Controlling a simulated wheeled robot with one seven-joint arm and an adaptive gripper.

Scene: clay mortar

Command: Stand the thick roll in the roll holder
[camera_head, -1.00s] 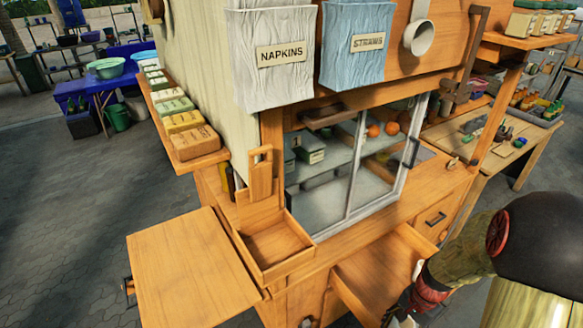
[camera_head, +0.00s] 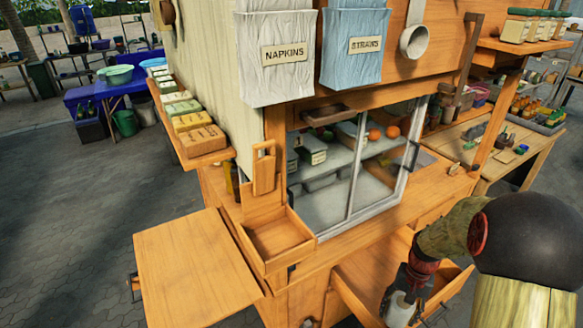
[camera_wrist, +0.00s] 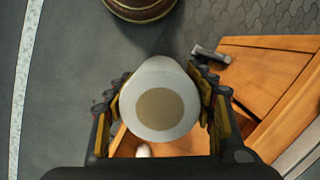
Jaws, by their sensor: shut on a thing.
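My gripper (camera_head: 402,305) is at the lower right in the head view, by the open drawer (camera_head: 352,272). It is shut on a thick white roll (camera_wrist: 178,82), whose round end with a tan centre faces the wrist camera, with a finger on each side. The roll (camera_head: 398,309) shows partly in the head view, low between the fingers. A shallow wooden box with a tall slotted back (camera_head: 277,238) stands on the counter corner; I cannot tell for sure that it is the roll holder. A small white rounded thing (camera_wrist: 143,151) shows below the roll in the wrist view.
A bare wooden side shelf (camera_head: 193,268) juts out at the left. A sliding glass window (camera_head: 335,190) stands behind the counter, with napkin (camera_head: 277,60) and straw (camera_head: 354,50) holders above. A brown round vessel (camera_wrist: 140,8) is at the wrist view's top.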

